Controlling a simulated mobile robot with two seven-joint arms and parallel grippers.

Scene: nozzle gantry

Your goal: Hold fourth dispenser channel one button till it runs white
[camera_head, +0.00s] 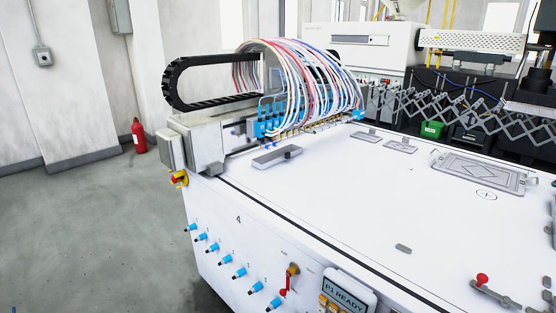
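The white dispenser machine (330,215) fills the middle and right of the head view, with a "4" (238,219) on its front panel. Below the 4 runs a slanting row of several blue fittings with dark tips (239,272); the small marks beside them are too small to read surely. A display (345,294) reads "P1 READY", with yellow buttons (327,303) under it, partly cut off by the bottom edge. The nozzle head (290,122) with blue fittings and a bundle of coloured tubes (305,75) sits at the machine's far left. Neither gripper is in view.
A red-handled valve (286,278) sticks out left of the display. A red-and-yellow emergency stop (179,178) is at the machine's left corner.

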